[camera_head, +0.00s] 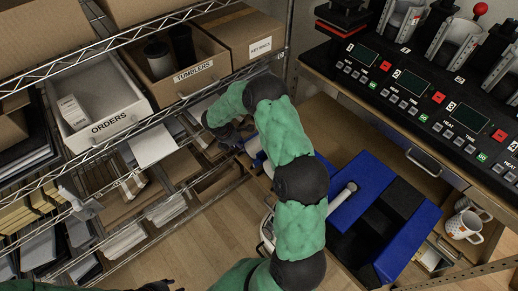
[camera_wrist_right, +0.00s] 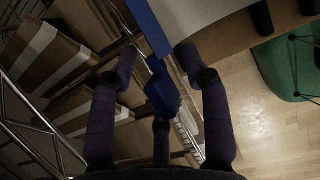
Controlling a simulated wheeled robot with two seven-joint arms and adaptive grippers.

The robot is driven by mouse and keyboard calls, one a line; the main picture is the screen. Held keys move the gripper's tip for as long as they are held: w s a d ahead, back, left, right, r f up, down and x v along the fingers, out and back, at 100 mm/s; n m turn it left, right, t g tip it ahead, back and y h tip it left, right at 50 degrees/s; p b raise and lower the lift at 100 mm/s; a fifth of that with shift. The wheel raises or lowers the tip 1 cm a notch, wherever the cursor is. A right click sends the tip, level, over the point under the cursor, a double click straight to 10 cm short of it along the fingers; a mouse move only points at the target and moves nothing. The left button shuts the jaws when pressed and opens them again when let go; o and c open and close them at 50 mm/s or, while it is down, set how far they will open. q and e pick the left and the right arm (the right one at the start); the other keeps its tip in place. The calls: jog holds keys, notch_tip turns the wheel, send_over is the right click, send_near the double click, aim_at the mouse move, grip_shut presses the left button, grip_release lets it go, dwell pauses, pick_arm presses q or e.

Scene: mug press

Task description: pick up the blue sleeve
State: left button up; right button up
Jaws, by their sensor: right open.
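A blue object (camera_wrist_right: 160,92), which may be the blue sleeve, shows in the right wrist view between the fingers of my right gripper (camera_wrist_right: 158,77). The fingers are spread, with gaps visible on both sides of it. A straight blue edge (camera_wrist_right: 148,25) runs above it to the top of that view. In the head view my right gripper (camera_head: 230,132) is by the shelf, and a little blue (camera_head: 253,148) shows beside it; my arm hides most of that spot. Dark fingers of my left gripper (camera_head: 156,286) show at the bottom edge, mostly cut off.
A wire shelf holds an ORDERS bin (camera_head: 107,120), a TUMBLERS box (camera_head: 196,76) and a KEY RINGS box (camera_head: 260,47). A large blue and black case (camera_head: 362,195) stands right of my arm. Presses with control panels (camera_head: 412,82) line the bench. Patterned mugs (camera_head: 462,225) sit lower right.

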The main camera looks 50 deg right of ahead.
jog(key=shift+r, duration=0.1)
grip_shut()
jog(key=shift+r, duration=0.1)
jog(key=shift+r+p, duration=0.35)
jog(key=shift+r, duration=0.25)
notch_tip(320, 180, up, 2)
jog(key=shift+r+p, duration=0.2)
jog(key=shift+p, duration=0.35)
jog(key=s+a+r+p, duration=0.3)
jog(key=s+a+r, duration=0.6)
jog(key=s+a, duration=0.1)
jog(key=shift+r, duration=0.1)
